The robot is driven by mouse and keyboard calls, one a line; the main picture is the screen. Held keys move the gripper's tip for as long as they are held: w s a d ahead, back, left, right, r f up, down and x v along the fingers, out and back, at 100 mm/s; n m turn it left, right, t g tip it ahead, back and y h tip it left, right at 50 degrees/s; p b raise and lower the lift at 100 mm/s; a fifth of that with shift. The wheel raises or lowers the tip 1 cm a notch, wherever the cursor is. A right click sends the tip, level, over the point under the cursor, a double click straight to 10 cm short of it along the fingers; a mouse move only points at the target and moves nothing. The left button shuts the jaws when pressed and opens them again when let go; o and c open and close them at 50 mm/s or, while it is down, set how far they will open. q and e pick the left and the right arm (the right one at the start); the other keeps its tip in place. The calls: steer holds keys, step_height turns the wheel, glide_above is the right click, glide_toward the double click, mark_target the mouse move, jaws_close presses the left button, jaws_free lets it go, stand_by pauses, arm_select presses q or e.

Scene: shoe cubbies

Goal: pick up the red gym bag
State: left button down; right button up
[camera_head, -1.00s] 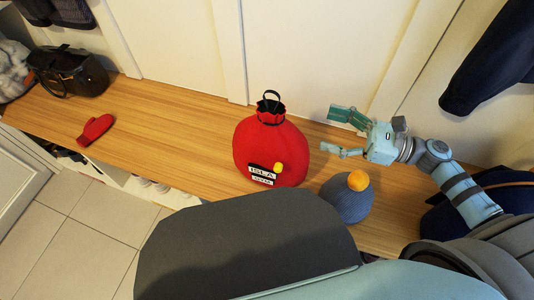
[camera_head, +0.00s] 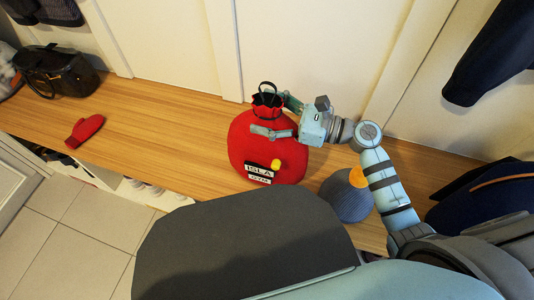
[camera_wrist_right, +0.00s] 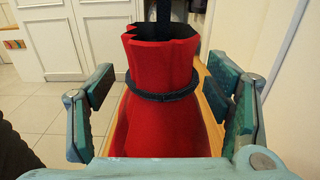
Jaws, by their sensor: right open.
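The red gym bag (camera_head: 262,155) stands upright on the wooden bench, with a dark loop handle on top and a label reading ISLA GYM. My right gripper (camera_head: 272,116) is open at the bag's neck, one finger on the near side and the other on the far side, partly hidden. In the right wrist view the bag's neck (camera_wrist_right: 160,62) with its dark drawcord lies between the two open fingers (camera_wrist_right: 165,105), with gaps on both sides. My left gripper does not show.
A grey-blue knit hat with an orange pompom (camera_head: 357,177) sits right of the bag, under my right arm. A red mitten (camera_head: 85,130) and a black handbag (camera_head: 55,72) lie left on the bench (camera_head: 165,115). A navy bag (camera_head: 485,200) is at the right.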

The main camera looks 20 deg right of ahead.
steer(key=shift+d, duration=0.1)
jaws_close()
stand_by(0.4)
